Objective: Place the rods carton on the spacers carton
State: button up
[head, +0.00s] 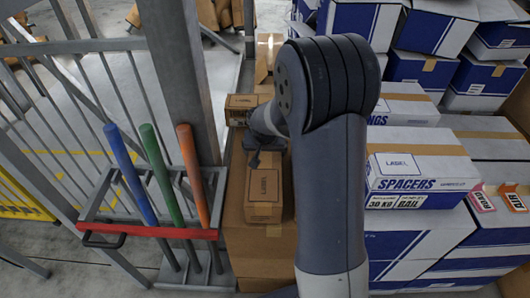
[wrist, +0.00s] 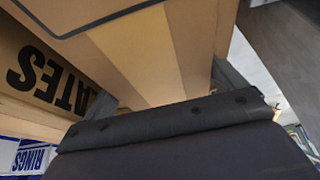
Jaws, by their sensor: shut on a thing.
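My gripper (head: 266,152), partly hidden by my arm in the head view, is shut on a small brown carton (head: 264,190) with a label and a tape strip. I take this as the rods carton; its name cannot be read. In the wrist view the held carton (wrist: 150,50) fills the upper middle, with a finger on each side. It appears over a large brown carton; whether it touches cannot be told. The spacers carton (head: 420,183), white and blue with a tape strip and label on top, sits to the right of my arm on other blue-white cartons.
A rack with blue, green and orange handles (head: 160,175) and a grey post (head: 175,80) stand left. Another small brown carton (head: 240,103) sits behind. A rings carton (head: 402,108) is behind the spacers carton. A plates carton (wrist: 45,80) is close in the wrist view.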

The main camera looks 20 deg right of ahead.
jog(key=shift+w+f, duration=0.1)
jog(key=shift+f, duration=0.05)
jog(key=shift+f, duration=0.15)
jog(key=o, duration=1.4)
